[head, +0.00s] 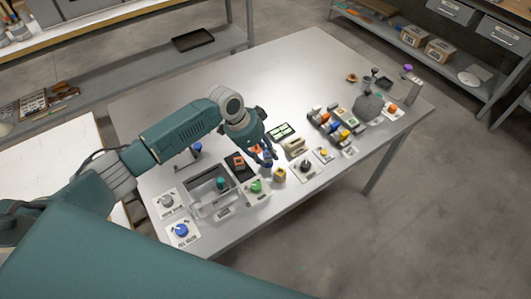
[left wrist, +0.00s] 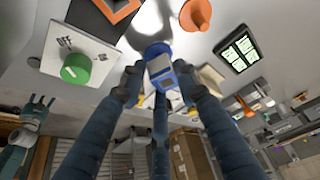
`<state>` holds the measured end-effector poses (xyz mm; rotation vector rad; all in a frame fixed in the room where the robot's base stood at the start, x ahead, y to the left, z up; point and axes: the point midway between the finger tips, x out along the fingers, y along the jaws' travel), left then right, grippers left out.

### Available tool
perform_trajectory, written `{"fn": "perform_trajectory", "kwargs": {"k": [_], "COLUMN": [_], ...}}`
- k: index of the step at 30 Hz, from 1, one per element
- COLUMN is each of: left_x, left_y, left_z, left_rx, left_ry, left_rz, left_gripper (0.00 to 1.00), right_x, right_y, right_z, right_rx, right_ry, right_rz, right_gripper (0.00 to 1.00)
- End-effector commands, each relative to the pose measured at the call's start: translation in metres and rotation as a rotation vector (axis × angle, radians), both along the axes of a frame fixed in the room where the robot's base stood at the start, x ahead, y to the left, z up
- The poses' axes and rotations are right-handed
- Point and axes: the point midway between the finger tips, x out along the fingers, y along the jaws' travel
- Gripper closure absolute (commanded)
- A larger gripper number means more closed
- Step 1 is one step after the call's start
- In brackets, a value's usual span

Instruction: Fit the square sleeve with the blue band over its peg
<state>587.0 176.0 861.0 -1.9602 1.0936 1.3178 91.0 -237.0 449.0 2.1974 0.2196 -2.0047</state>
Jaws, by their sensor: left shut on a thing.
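My left gripper (head: 268,160) reaches in over the middle of the table; its blue fingers also show in the left wrist view (left wrist: 157,82). They are shut on the square sleeve with the blue band (left wrist: 161,71), which shows blue and whitish faces between the fingertips. The fingers cover part of it, and I cannot make it out in the head view. I cannot tell which thing is its peg. A beige block (head: 296,147) stands to the right of the gripper in the head view.
A green knob (head: 256,186) on a white plate, a grey bin (head: 211,208) and a dark tray with an orange piece (head: 239,162) are close to the left gripper. A lit display (head: 281,131) lies behind. Several coloured items stand right. The table's back is clear.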

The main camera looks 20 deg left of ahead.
Motion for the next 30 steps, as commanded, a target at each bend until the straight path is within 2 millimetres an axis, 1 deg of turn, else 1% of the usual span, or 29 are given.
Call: {"fn": "perform_trajectory", "kwargs": {"k": [19,24,25,26,27,28,30], "left_x": [0.000,0.000,0.000,0.000,0.000,0.000,0.000], "left_y": [0.000,0.000,0.000,0.000,0.000,0.000,0.000], "left_z": [-0.017,-0.017,-0.017,-0.017,-0.017,-0.017,-0.017], "left_rx": [0.000,0.000,0.000,0.000,0.000,0.000,0.000], "left_ry": [0.000,0.000,0.000,0.000,0.000,0.000,0.000], "left_rz": [0.001,0.000,0.000,0.000,0.000,0.000,0.000], "left_gripper": [0.83,0.83,0.67,0.61,0.53,0.47,0.47], "right_x": [-0.001,-0.001,-0.001,-0.001,-0.001,0.000,-0.001], "right_y": [0.004,0.004,0.004,0.004,0.004,0.004,0.004], "right_z": [-0.010,-0.009,-0.009,-0.009,-0.009,-0.009,-0.009], "right_rx": [0.004,0.005,0.005,0.005,0.005,0.004,0.004], "right_ry": [0.000,0.000,0.000,0.000,0.000,0.000,0.000], "right_rz": [-0.002,-0.003,-0.003,-0.003,-0.003,-0.003,-0.003], "right_gripper": [0.51,0.51,0.51,0.51,0.51,0.51,0.51]}}
